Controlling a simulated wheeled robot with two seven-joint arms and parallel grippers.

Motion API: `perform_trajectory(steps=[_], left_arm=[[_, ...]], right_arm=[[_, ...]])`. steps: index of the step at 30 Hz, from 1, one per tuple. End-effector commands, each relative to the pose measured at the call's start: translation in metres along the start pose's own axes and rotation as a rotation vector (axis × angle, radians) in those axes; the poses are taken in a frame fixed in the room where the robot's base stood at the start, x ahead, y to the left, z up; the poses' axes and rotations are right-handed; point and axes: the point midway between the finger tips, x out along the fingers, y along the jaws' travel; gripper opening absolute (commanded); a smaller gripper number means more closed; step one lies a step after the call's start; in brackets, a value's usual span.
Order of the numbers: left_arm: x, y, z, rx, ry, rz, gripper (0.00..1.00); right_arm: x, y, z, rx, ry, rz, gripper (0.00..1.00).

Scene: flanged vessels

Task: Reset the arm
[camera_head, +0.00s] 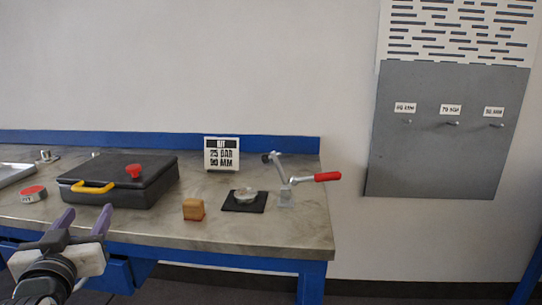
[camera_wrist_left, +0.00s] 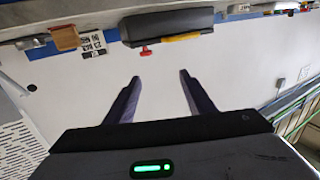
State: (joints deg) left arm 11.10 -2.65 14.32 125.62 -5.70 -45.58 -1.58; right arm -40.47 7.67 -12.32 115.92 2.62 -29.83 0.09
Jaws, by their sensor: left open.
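My left gripper (camera_head: 84,222) is in the lower left of the head view, in front of the table's front edge. Its two purple-grey fingers are apart with nothing between them. In the left wrist view the same open fingers (camera_wrist_left: 160,100) point toward a pale wall, and the scene appears upside down. The black case (camera_head: 120,180) with a yellow handle and a red knob sits on the table beyond the gripper, apart from it. The case also shows in the left wrist view (camera_wrist_left: 168,27). My right gripper is in neither view.
The metal-topped table (camera_head: 270,228) holds a wooden block (camera_head: 193,209), a black pad (camera_head: 244,201) with a small round clear part, a red-handled clamp (camera_head: 326,177), a sign (camera_head: 221,153) and a red-topped round piece (camera_head: 34,194). A grey panel (camera_head: 440,160) with labelled pegs hangs at right.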

Motion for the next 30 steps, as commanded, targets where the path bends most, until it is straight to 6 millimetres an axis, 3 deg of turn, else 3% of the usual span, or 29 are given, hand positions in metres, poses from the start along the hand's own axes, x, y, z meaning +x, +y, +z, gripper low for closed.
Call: perform_trajectory(steps=[1,11,17,20,24,27,30], left_arm=[[-0.002,0.008,0.017,0.016,-0.035,0.021,0.49],[-0.028,0.048,0.105,0.086,-0.183,0.139,0.49],[-0.071,0.077,0.180,0.125,-0.319,0.239,0.49],[-0.114,0.094,0.233,0.144,-0.424,0.312,0.49],[-0.192,0.113,0.301,0.153,-0.577,0.414,0.49],[-0.244,0.121,0.334,0.148,-0.666,0.469,0.49],[-0.284,0.126,0.355,0.141,-0.730,0.507,0.49]], right_arm=[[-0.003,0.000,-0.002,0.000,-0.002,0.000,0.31],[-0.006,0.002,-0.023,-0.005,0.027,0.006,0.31],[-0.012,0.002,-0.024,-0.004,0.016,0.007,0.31],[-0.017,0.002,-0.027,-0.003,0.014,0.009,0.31],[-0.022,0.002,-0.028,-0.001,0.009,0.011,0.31],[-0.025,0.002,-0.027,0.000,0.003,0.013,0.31],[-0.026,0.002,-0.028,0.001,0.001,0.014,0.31]])
